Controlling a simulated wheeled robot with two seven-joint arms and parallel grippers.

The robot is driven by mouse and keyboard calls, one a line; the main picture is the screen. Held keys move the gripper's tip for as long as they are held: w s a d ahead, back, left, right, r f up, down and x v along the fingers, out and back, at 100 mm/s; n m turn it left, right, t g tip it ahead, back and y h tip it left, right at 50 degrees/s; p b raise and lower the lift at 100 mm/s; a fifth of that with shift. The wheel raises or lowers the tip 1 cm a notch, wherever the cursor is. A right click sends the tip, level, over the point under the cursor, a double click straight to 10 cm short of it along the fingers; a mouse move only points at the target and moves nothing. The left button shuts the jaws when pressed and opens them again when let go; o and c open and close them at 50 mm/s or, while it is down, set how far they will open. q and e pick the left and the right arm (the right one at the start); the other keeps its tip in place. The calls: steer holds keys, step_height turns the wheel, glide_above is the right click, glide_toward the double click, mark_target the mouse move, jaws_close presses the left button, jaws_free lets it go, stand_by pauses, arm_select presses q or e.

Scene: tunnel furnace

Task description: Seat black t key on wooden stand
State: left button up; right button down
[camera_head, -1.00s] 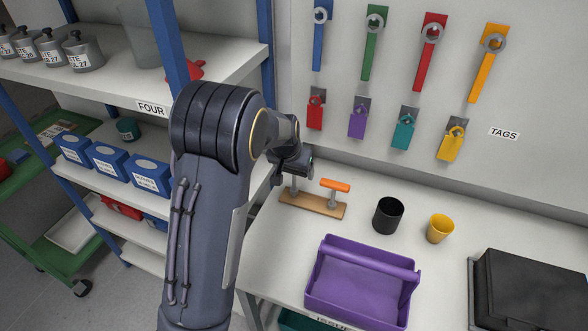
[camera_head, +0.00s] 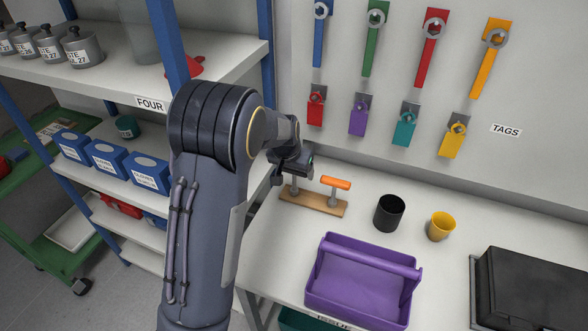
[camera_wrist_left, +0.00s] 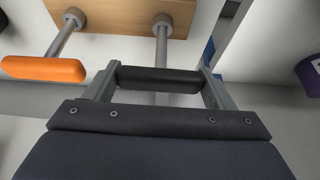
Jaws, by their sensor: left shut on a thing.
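The wooden stand (camera_head: 314,203) lies on the white bench and also shows in the left wrist view (camera_wrist_left: 118,14). An orange T key (camera_head: 336,183) stands upright in its right end. My left gripper (camera_wrist_left: 160,80) is shut around the handle of the black T key (camera_wrist_left: 160,77). The key's grey shank runs from the handle to the grey collar at the stand's other end. In the head view the shank looks upright over the stand's left end, and my wrist hides most of the handle. I cannot tell how deep the shank sits. My right gripper is not in view.
A black cup (camera_head: 389,212) and a yellow cup (camera_head: 441,226) stand right of the stand. A purple caddy (camera_head: 362,280) sits in front. Blue-posted shelving (camera_head: 262,60) rises close at left. The pegboard wall with hung tags is behind.

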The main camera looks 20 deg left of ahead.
arm_select(q)
steer(key=shift+f, duration=0.1)
stand_by(0.3)
steer(key=o, duration=1.2)
steer(key=v, duration=0.8)
steer(key=s+d+r+h, duration=0.1)
steer(key=s+d, duration=0.1)
steer(key=s, duration=0.8)
steer(key=s+d+r+h, duration=0.1)
steer(key=s+d, duration=0.1)
steer(key=s, duration=0.8)
steer(key=s+d+r+n+t+h, duration=0.1)
steer(key=s+d+h, duration=0.1)
steer(key=s, duration=0.9)
steer(key=shift+d, duration=0.55)
